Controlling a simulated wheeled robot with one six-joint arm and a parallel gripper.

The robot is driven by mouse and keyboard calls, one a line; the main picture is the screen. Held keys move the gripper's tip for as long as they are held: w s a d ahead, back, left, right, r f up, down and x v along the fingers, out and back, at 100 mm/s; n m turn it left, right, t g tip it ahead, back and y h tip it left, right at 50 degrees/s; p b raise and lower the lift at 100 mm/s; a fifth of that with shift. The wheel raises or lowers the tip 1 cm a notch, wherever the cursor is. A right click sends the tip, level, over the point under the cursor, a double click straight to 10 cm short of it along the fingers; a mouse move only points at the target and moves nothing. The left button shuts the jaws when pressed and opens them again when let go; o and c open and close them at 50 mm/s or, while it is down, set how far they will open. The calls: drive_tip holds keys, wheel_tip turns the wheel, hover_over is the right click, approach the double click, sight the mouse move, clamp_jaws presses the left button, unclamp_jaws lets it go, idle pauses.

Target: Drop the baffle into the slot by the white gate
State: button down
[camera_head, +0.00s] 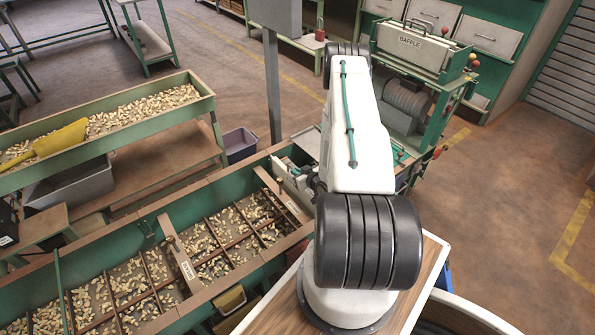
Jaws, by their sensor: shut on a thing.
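My gripper (306,178) shows only in part beside my white arm, over the far right end of the long green hopper (100,262). It is shut on a pale flat plate (288,184), which looks like the baffle. The plate is above or at the hopper's end; I cannot tell whether its lower edge is in a slot. A labelled brown board (275,193) stands across the hopper close by. Another labelled board (180,262) with a round knob stands farther left. I cannot make out a white gate; my arm hides part of this area.
The hopper holds nuts between several thin dividers. A second nut trough with a yellow scoop (60,139) stands at the back left. A green stand with a holder marked BAFFLE (412,45) is behind my arm. A grey post (272,85) rises near the hopper's end.

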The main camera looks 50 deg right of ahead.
drive_tip(key=shift+f, duration=0.85)
drive_tip(key=c, duration=1.5)
unclamp_jaws()
drive_tip(key=shift+o, duration=0.2)
drive_tip(key=shift+s, duration=0.1)
drive_tip(key=v, duration=0.7)
drive_tip(key=shift+s+a+r, duration=0.1)
drive_tip(key=shift+s+a, duration=0.05)
drive_tip(key=shift+s, duration=0.15)
drive_tip(key=shift+s, duration=0.1)
drive_tip(key=v, duration=0.8)
drive_tip(key=shift+s, duration=0.35)
